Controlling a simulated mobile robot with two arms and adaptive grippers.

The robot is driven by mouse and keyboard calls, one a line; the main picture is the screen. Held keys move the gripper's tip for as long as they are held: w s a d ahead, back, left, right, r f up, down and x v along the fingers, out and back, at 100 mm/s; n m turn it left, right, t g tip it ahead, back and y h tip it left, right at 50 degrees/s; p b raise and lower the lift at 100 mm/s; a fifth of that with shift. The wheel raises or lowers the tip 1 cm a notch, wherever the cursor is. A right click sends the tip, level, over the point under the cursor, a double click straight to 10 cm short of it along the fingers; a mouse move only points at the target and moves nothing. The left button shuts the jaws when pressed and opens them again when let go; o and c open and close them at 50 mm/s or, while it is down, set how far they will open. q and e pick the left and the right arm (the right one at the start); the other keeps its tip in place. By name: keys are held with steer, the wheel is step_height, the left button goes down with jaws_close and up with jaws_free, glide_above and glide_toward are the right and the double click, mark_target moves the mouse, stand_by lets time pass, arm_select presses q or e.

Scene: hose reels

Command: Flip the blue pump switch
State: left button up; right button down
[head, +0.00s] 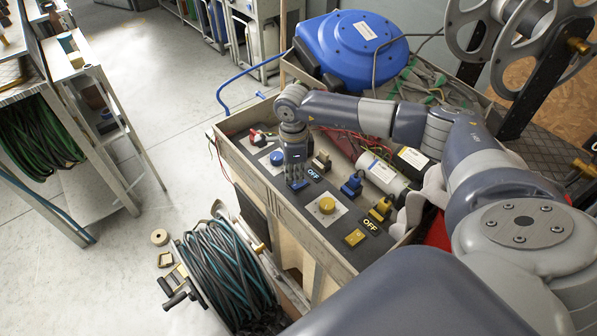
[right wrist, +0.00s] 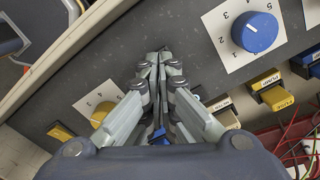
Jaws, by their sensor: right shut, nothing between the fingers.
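The blue switch (head: 298,184) is a small blue piece on the dark control panel, with an OFF label (head: 313,175) beside it. My right gripper (head: 296,178) points down at it in the head view, with its fingers shut and empty. The fingertips look right over or on the switch; I cannot tell whether they touch. In the right wrist view the shut fingers (right wrist: 152,62) cover that part of the panel, so the switch's position is hidden. My left gripper is not in view.
A blue knob (head: 277,158) and a yellow knob (head: 327,205) flank the switch. A yellow switch (head: 355,237) is further right. A blue block (head: 352,185) and a yellow block (head: 380,208) stand behind. A hose reel (head: 225,275) stands in front of the cabinet.

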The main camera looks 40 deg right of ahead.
mark_target(294, 185)
steer(key=shift+s+f+b, duration=0.1)
steer(key=shift+f+b, duration=0.8)
steer(key=shift+f, duration=0.25)
stand_by(0.4)
steer(key=shift+r, duration=0.1)
steer(key=shift+r+p, duration=0.7)
steer(key=shift+r, duration=0.1)
steer(key=shift+r+p, duration=1.5)
steer(key=shift+r, duration=1.1)
